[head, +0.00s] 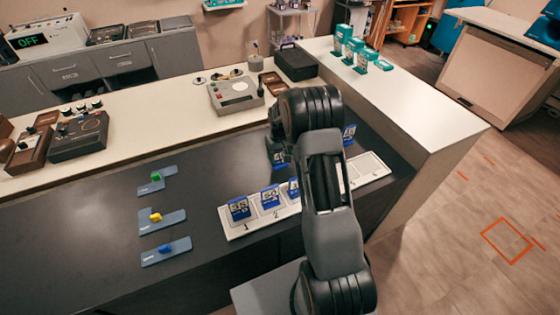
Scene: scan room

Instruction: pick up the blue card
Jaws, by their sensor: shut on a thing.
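Several blue cards with pictured faces are in the head view. Cards stand upright at the left part of a white numbered tray (243,232): one at the left end (239,209), one beside it (270,198), and one partly hidden by my arm (293,189). Another blue card (349,134) shows just right of my arm, behind the tray. My gripper (278,149) is left of my forearm, above the dark counter behind the tray. It is mostly hidden, but is shut on a blue card (279,158). The fingertips cannot be made out clearly.
The tray's right end is empty. Three blue-grey plates with green (156,176), yellow (155,216) and blue (165,248) pieces lie on the dark counter at left. A grey device (236,93), black case (296,62) and teal boxes (354,48) stand behind.

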